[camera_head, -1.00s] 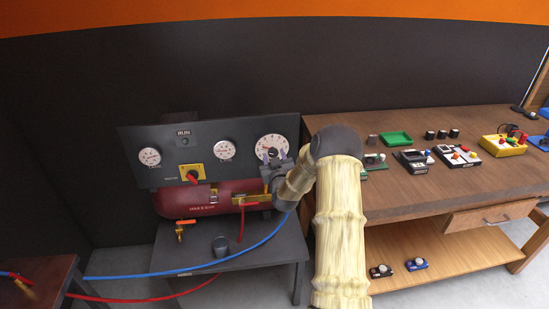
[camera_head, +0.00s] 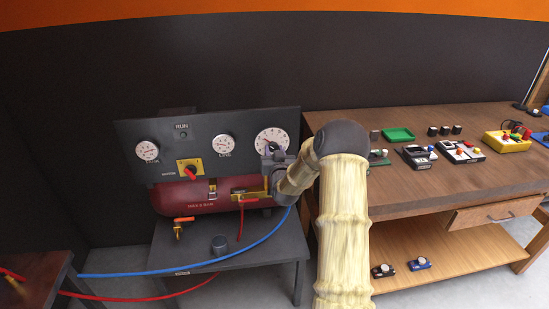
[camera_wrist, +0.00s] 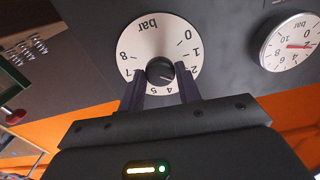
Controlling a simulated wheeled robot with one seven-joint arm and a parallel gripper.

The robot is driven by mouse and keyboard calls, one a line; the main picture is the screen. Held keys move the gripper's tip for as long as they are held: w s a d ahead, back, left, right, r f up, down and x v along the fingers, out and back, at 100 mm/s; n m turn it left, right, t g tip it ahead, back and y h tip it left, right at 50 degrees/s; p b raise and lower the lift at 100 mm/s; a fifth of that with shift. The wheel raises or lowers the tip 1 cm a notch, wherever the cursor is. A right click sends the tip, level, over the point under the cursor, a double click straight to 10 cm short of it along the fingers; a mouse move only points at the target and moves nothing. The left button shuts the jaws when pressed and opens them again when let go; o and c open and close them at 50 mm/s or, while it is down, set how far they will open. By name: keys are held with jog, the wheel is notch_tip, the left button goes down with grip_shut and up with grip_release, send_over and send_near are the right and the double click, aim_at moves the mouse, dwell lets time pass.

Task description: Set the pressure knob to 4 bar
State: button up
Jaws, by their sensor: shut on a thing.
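The pressure knob (camera_wrist: 160,70) is a small black round knob at the centre of a white dial (camera_wrist: 147,35) marked "bar" with numbers from 0 to 8. The dial appears upside down in the wrist view. A thin light mark on the knob points to the lower right, between the 2 and the bottom numbers; its exact reading is hard to tell. My gripper (camera_wrist: 160,80) is shut on the knob, one finger on each side, and the fingers hide some numbers. In the head view the dial (camera_head: 264,136) is at the panel's right end, with my gripper (camera_head: 270,150) against it.
The dark panel (camera_head: 250,122) also carries two gauges (camera_head: 147,151) (camera_head: 223,146) and a red switch on a yellow plate (camera_head: 189,169). A red tank (camera_head: 200,197) lies below. A wooden bench (camera_head: 430,200) with several small devices stands right. Blue and red hoses run left.

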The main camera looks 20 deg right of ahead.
jog(key=shift+m+b, duration=4.15)
jog(key=shift+m, duration=0.85)
jog(key=o, duration=1)
jog(key=shift+c, duration=0.2)
jog(key=shift+s, duration=0.1)
jog(key=b+v, duration=0.2)
jog(key=v, duration=1.5)
jog(key=shift+s+a, duration=0.1)
jog(key=shift+s, duration=0.05)
